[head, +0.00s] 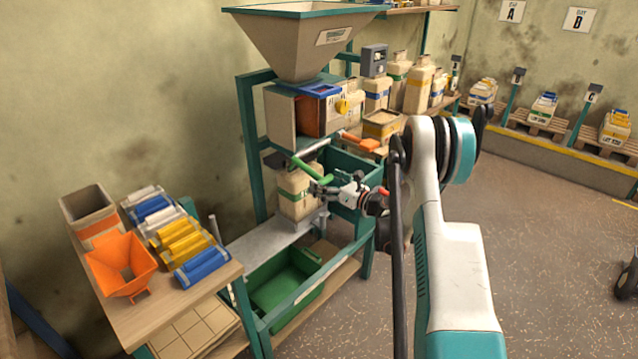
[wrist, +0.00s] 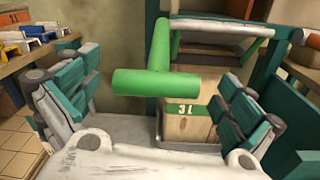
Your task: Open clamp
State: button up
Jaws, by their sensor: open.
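The clamp's green handle (head: 306,166) sits below the spout of the hopper machine, at the left end of a grey bar. In the wrist view the green T-shaped handle (wrist: 160,82) stands between my open fingers, a little ahead of them, and I cannot tell if it touches either one. My gripper (head: 328,187) is open and empty beside the handle in the head view.
An orange handle (head: 362,142) ends the bar on the right. The steel hopper (head: 295,45) is above, and teal frame posts (head: 248,150) flank the bag. A green bin (head: 285,290) lies below.

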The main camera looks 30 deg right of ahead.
jog(key=shift+x, duration=1.25)
jog(key=shift+r, duration=0.1)
jog(key=c, duration=1.5)
